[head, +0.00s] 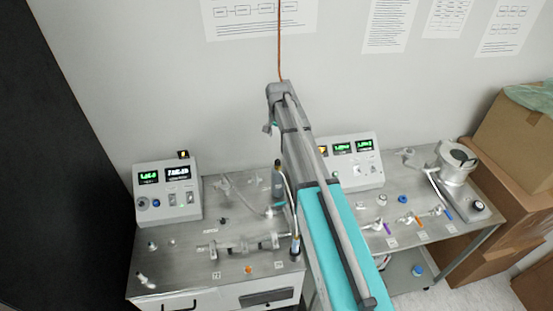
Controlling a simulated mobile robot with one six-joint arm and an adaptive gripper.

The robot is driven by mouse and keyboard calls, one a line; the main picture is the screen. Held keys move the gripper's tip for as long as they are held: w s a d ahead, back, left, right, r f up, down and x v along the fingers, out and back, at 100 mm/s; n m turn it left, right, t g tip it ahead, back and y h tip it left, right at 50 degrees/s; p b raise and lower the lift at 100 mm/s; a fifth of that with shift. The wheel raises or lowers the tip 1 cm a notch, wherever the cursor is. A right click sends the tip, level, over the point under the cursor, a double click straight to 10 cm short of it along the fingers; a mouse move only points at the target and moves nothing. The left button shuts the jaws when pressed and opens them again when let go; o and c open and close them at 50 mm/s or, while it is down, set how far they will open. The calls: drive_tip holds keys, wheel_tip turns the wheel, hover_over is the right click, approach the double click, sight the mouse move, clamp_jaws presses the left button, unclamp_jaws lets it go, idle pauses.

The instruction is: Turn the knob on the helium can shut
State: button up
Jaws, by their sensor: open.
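A slim dark grey can (278,188) with a narrow top stands upright on the left steel bench, just left of my arm; it looks like the helium can. A thin hose (290,190) arches beside it down to a dark nozzle-like piece (295,246). The knob is too small to make out, and so is whether it is open or shut. My grey and teal arm crosses the middle of the head view and rises above the bench. I cannot make out my gripper's fingers.
A control box (167,190) with lit displays stands at the left bench's back; another (357,160) stands right of my arm. Clear glass-like tubing (240,245) lies across the left bench (150,270). The right bench holds a metal pump-like unit (455,165). Cardboard boxes (515,140) stand far right.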

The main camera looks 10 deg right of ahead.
sight(277, 161)
drive_tip(key=shift+f, duration=0.2)
wheel_tip(277, 161, down, 14)
drive_tip(key=b, duration=1.4)
drive_tip(key=shift+r, duration=0.25)
clamp_jaws()
idle(0.5)
